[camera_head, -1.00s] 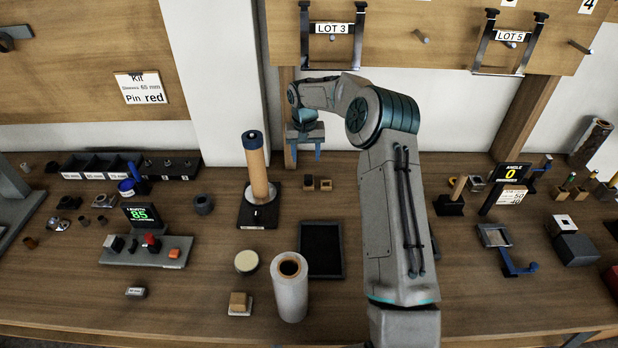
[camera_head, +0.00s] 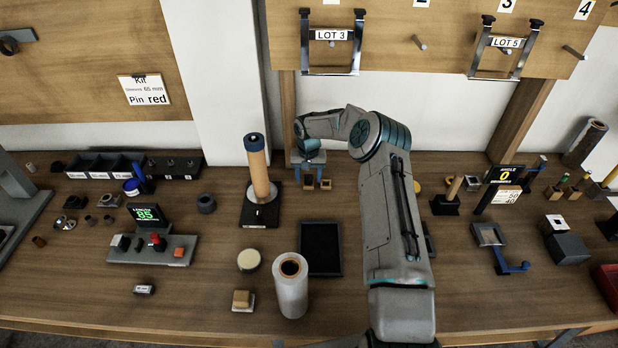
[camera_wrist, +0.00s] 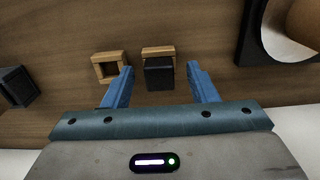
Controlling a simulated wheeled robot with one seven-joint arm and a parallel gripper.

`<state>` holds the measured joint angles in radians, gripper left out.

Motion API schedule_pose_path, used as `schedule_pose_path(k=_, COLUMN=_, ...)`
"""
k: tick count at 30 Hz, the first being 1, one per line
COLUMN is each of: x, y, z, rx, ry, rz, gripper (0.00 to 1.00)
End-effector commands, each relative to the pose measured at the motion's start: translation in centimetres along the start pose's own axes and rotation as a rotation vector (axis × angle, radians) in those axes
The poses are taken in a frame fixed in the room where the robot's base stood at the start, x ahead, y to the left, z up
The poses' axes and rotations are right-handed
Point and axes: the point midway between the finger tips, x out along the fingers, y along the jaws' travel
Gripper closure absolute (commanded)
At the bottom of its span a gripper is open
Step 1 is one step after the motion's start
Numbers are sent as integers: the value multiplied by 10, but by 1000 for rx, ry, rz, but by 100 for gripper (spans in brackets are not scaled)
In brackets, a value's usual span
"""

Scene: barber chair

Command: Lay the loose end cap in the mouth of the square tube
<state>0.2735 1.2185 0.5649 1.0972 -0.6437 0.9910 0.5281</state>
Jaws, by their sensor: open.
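My gripper (camera_wrist: 160,68) is open, with its blue fingers on either side of a small black block (camera_wrist: 158,76), which looks like the end cap. The gap between the fingers holds nothing gripped. The black block sits against a wooden square piece (camera_wrist: 158,50); whether it is inside or in front of it I cannot tell. Beside it, a hollow wooden square (camera_wrist: 96,66) shows an open mouth, and may be the square tube. In the head view my gripper (camera_head: 309,177) is low over these pieces, and the right wooden square (camera_head: 325,184) shows beside it.
A black stand (camera_head: 248,212) with an upright wooden cylinder (camera_head: 260,175) is close on the left. A dark box (camera_wrist: 16,86) is at the wrist view's left edge.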

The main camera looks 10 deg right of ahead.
Motion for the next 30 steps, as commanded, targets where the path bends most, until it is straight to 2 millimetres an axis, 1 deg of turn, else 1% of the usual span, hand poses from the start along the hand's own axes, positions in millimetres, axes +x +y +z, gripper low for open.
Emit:
schedule_pose_path(k=6, x=2, y=0, z=0, rx=0, ry=1, rz=0, gripper=47)
schedule_pose_path(k=7, x=1, y=0, z=0, rx=0, ry=1, rz=0, gripper=50)
schedule_pose_path(k=8, x=1, y=0, z=0, rx=0, ry=1, rz=0, gripper=58)
schedule_pose_path(k=9, x=1, y=0, z=0, rx=0, ry=1, rz=0, gripper=70)
schedule_pose_path(k=12, x=1, y=0, z=0, rx=0, ry=1, rz=0, gripper=95)
schedule_pose_path(k=23, x=0, y=0, z=0, rx=0, ry=2, rz=0, gripper=95)
schedule_pose_path(k=28, x=-8, y=0, z=-1, rx=0, ry=4, rz=1, gripper=95)
schedule_pose_path(k=30, x=-15, y=0, z=-1, rx=0, ry=4, rz=1, gripper=95)
